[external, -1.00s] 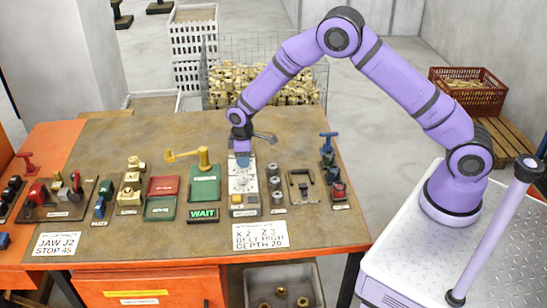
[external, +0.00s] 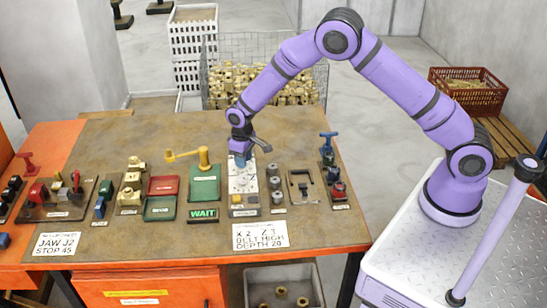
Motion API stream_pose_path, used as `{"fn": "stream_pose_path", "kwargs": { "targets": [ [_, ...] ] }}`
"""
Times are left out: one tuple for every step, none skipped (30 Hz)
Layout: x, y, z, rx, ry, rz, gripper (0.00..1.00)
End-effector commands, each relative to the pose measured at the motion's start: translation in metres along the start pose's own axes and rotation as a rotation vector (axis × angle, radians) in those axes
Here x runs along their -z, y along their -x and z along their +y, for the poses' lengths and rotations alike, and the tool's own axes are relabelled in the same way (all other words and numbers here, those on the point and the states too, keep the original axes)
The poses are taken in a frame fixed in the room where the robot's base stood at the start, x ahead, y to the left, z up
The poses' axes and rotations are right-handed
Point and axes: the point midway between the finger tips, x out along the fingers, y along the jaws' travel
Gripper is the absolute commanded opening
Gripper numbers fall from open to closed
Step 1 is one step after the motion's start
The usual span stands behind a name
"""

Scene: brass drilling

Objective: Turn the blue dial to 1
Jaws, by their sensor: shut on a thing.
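The blue dial (external: 240,161) is at the top of a pale control panel (external: 243,186) near the middle of the bench. My gripper (external: 240,156) points down over it and is shut on it. The jaws and wrist hide most of the dial, so I cannot read its pointer or the number it faces. A white card (external: 259,236) with black print lies in front of the panel.
A green plate with a yellow crank handle (external: 204,158) stands close left of the panel, with a WAIT display (external: 203,215) in front. Grey round knobs (external: 275,183) and a black clamp (external: 302,186) stand to the right. Bare bench lies behind.

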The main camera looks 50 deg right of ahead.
Motion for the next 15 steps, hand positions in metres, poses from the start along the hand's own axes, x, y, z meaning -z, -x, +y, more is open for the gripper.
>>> {"fn": "stream_pose_path", "kwargs": {
  "targets": [
    [-0.0008,-0.0007,0.0,0.0,-0.001,-0.003,0.1],
    [-0.0008,-0.0007,0.0,0.0,-0.001,-0.003,0.1],
    [-0.0008,-0.0007,0.0,0.0,-0.001,-0.003,0.1],
    [-0.0009,-0.0007,0.0,0.0,-0.001,-0.003,0.1],
    [-0.0009,-0.0008,0.0,0.0,-0.001,-0.003,0.1],
    [-0.0009,-0.0008,0.0,0.0,-0.001,-0.003,0.1],
    [-0.0009,-0.0008,0.0,0.0,-0.001,-0.003,0.1],
    [-0.0009,-0.0008,0.0,0.0,-0.001,-0.003,0.1],
    [-0.0009,-0.0008,0.0,0.0,0.0,-0.003,0.1],
    [-0.001,-0.0008,0.0,0.0,0.0,-0.003,0.41],
    [-0.001,-0.0008,0.0,0.0,0.0,-0.003,0.48],
    [-0.0009,-0.0008,0.0,0.0,0.0,-0.003,0.57],
    [-0.0008,-0.0007,0.0,0.0,0.0,-0.003,0.6],
    [-0.0007,-0.0007,0.0,0.0,0.0,-0.002,0.6],
    [-0.0006,-0.0006,0.0,0.0,0.0,-0.002,0.6]
  ]
}}
